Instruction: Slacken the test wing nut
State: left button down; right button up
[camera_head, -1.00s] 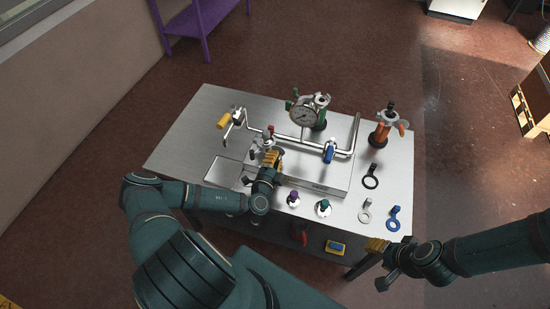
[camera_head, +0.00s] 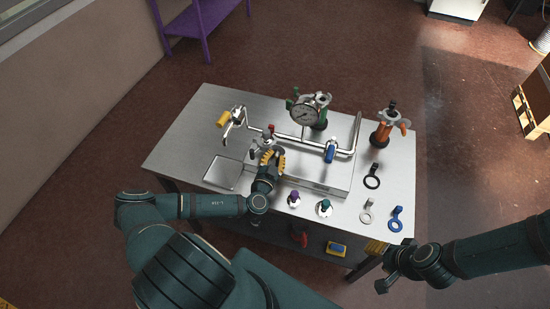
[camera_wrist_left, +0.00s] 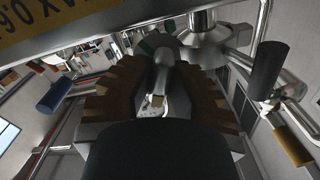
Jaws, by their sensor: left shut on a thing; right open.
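My left gripper (camera_head: 272,157) is at the steel clamp fitting (camera_head: 261,143) on the near left of the pipe rig. In the left wrist view its ridged brown fingers (camera_wrist_left: 162,98) stand either side of a grey rounded metal piece, apparently the wing nut (camera_wrist_left: 163,68), and are shut on it. The fingers hide most of the nut in the head view, and any label on it cannot be read. My right gripper (camera_head: 377,248) is open and empty, off the table's near right edge.
The steel table (camera_head: 185,140) carries a pressure gauge (camera_head: 304,115), a blue-handled valve (camera_head: 330,151), a yellow handle (camera_head: 223,119) and an orange-handled fitting (camera_head: 385,130). Ring tools, including a blue one (camera_head: 396,218), lie at right. A shallow tray (camera_head: 222,172) lies left of my gripper.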

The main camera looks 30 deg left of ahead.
pick_arm(q)
jog(key=shift+r+n, duration=0.1)
jog(key=shift+n, duration=0.9)
jog(key=c, duration=0.9)
grip_release()
jog(key=v, duration=1.2)
